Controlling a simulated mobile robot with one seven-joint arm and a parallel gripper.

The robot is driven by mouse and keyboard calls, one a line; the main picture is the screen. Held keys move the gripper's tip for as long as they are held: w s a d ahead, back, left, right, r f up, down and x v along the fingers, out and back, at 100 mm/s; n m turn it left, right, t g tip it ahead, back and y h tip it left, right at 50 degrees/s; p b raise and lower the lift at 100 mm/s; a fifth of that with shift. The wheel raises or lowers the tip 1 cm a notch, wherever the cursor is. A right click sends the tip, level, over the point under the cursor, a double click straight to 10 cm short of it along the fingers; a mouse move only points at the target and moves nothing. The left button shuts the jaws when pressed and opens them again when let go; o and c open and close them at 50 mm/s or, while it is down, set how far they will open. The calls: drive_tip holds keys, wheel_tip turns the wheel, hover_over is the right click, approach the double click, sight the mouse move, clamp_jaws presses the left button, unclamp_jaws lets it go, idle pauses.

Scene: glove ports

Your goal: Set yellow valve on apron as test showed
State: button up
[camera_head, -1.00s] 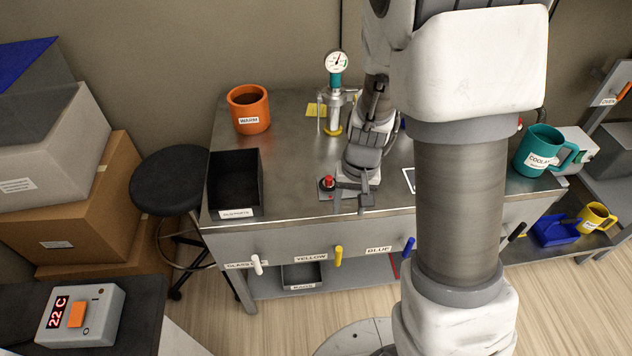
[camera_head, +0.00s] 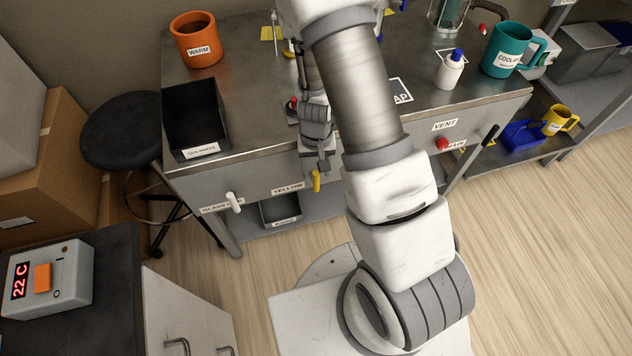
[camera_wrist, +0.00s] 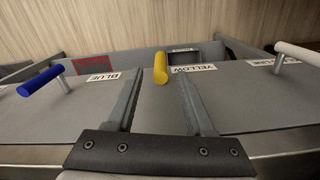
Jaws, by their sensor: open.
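The yellow valve handle (camera_head: 316,181) is on the front apron of the metal bench, just right of its YELLOW label (camera_head: 289,188). It stands roughly upright in the head view. In the wrist view the yellow handle (camera_wrist: 160,68) lies ahead of my gripper (camera_wrist: 160,88), in line with the gap between the two spread fingers. My gripper (camera_head: 323,162) is open and empty, close above the handle; contact cannot be told. The white valve handle (camera_head: 233,202) and blue valve handle (camera_wrist: 40,82) sit on either side, both slanted. The gauge is hidden behind my arm in the head view.
A black tray (camera_head: 222,130) and an orange WARM mug (camera_head: 195,55) stand on the bench's left. A white bottle (camera_head: 450,70) and teal mug (camera_head: 507,50) are at right. A red VENT knob (camera_head: 442,143) is on the apron. A display (camera_head: 48,280) reads 22 C.

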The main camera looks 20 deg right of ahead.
sight(316, 179)
wheel_tip(316, 179, down, 5)
drive_tip(key=shift+f+b, duration=0.1)
drive_tip(key=shift+b, duration=0.5)
clamp_jaws()
idle(1.1)
